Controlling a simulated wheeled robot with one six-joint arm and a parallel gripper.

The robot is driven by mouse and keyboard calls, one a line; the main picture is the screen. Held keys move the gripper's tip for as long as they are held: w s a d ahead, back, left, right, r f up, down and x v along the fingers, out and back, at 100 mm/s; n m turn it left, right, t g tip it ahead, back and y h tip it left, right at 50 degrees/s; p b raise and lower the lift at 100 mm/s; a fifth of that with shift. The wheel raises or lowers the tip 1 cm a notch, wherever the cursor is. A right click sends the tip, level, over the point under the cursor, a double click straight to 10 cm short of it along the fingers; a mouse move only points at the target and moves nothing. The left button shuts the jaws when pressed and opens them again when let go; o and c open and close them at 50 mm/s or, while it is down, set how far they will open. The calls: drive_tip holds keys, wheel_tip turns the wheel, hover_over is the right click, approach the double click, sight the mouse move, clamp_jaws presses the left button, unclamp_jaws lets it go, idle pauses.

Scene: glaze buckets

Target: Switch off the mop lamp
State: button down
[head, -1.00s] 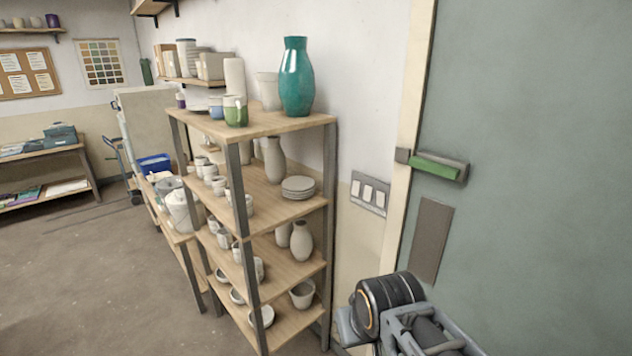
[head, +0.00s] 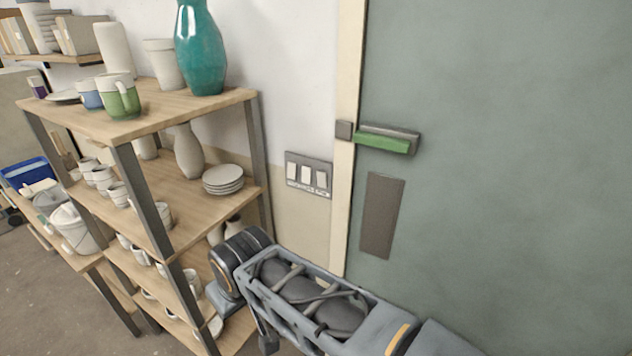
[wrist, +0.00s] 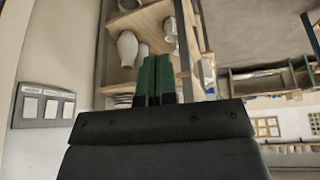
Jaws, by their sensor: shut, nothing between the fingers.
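A grey switch plate (head: 308,174) with three white rockers is on the wall between the shelf and the door frame. It also shows at the left of the wrist view (wrist: 43,106), with small labels above the rockers, too small to read surely. I cannot tell which rocker is for the mop lamp, and no lamp is in view. My gripper (wrist: 155,76) shows in the wrist view with its green fingers together and empty. It points toward the shelf, with the plate off to its left and not touched. In the head view my arm hides the gripper's fingers.
A wooden shelf (head: 195,110) with pots stands close left of the plate. A teal vase (head: 201,50) and a green mug (head: 120,98) stand on its top. A grey-green door (head: 500,150) with a green push bar (head: 384,142) is at the right. Floor shows at lower left.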

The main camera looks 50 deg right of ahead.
sight(322, 176)
drive_tip(key=w+d+f+n+g+h+b, duration=0.2)
drive_tip(key=d+n+h+b, duration=0.15)
drive_tip(key=d, duration=0.45)
drive_tip(key=w+d+f+n+g+h+b, duration=0.1)
drive_tip(key=d+f+n+h+b, duration=0.15)
drive_tip(key=d+n+h, duration=0.35)
drive_tip(key=w+d+r+n+t+h+b, duration=0.2)
drive_tip(key=w+d+n+h+b, duration=0.3)
drive_tip(key=w+d+n+h, duration=0.4)
drive_tip(key=w+d+n, duration=0.1)
drive_tip(key=d+n, duration=0.1)
drive_tip(key=shift+w+d+r+t, duration=0.2)
drive_tip(key=shift+d+r+t, duration=0.15)
drive_tip(key=shift+r+t, duration=0.05)
drive_tip(key=p+x, duration=0.3)
drive_tip(key=x, duration=1.1)
drive_tip(key=shift+r, duration=0.1)
